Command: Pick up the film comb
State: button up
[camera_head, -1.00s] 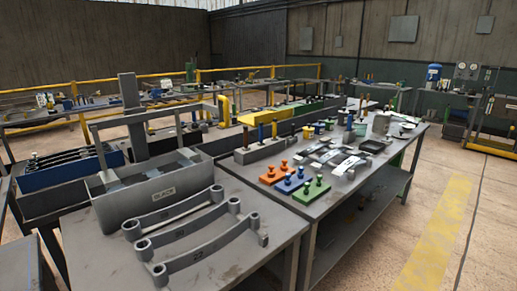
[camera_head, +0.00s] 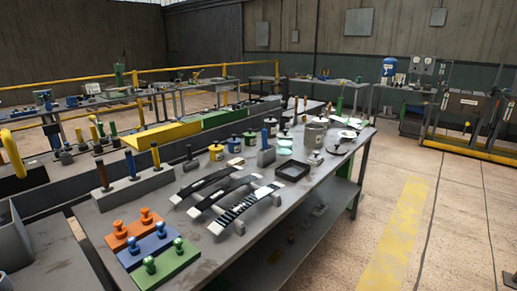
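I cannot tell for sure which thing is the film comb. Three curved dark-and-white strips lie side by side on the grey bench (camera_head: 225,262): a rear strip (camera_head: 205,182), a middle strip (camera_head: 222,194) and a front strip (camera_head: 245,205) with comb-like striped marks. Small pale green flat pieces (camera_head: 285,142) lie farther back, too small to make out. My gripper is not in view.
An orange block (camera_head: 133,231), a blue block (camera_head: 155,246) and a green block (camera_head: 165,265) with knobs sit at the near left. A black tray (camera_head: 292,170), a grey pot (camera_head: 315,132) and several small tins stand farther back. Floor at right is clear.

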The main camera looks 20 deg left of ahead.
aim_at(190, 154)
jog(key=i+l, duration=0.15)
jog(key=i, duration=0.6)
jog(key=i+l, duration=0.1)
jog(key=i, duration=0.6)
